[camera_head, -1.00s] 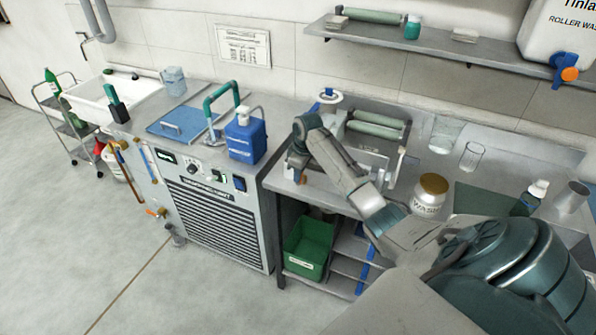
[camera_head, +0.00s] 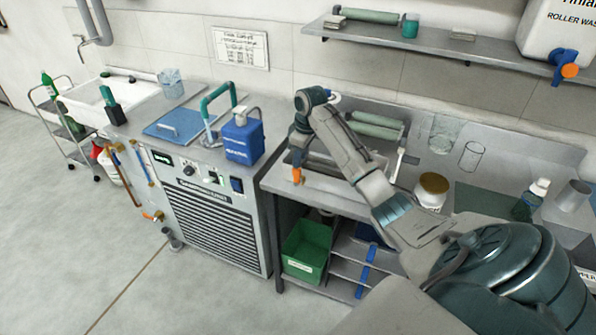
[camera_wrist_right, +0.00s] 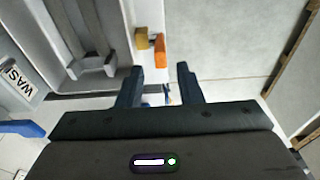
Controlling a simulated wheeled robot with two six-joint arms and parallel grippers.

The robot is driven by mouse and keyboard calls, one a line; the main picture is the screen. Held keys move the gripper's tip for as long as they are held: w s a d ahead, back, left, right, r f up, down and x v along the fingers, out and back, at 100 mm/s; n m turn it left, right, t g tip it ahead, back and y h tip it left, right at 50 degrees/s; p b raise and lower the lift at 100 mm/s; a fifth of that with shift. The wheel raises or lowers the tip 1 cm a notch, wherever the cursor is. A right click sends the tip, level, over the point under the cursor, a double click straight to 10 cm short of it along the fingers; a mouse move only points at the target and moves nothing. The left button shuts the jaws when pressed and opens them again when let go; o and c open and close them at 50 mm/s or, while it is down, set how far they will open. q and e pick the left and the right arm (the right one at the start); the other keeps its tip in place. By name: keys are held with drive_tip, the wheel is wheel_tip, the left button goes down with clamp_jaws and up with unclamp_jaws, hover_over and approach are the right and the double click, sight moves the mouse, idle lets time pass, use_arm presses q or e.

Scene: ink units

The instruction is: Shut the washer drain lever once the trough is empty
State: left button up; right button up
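The washer trough (camera_head: 400,160) is a grey metal basin with rollers on the bench; its inside (camera_wrist_right: 98,62) shows in the right wrist view, where I see no clear liquid. The orange drain lever (camera_head: 297,175) is at the bench's left front corner, below my right wrist. In the right wrist view the lever (camera_wrist_right: 160,50) sits beside a brass valve body (camera_wrist_right: 143,38). My right gripper (camera_wrist_right: 160,75) is open, its dark fingers apart with nothing between them; the lever is just beyond the tips. My arm partly hides the trough in the head view. My left gripper is out of view.
A blue jug (camera_head: 243,138) stands on the grilled machine (camera_head: 215,215) left of the bench. A white-labelled jar (camera_head: 431,190) and a bottle (camera_head: 530,200) stand right of the trough. A green bin (camera_head: 306,250) is under the bench.

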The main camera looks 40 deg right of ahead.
drive_tip(key=shift+s+d+r, duration=0.1)
drive_tip(key=shift+s+r, duration=0.1)
drive_tip(key=shift+r, duration=1.3)
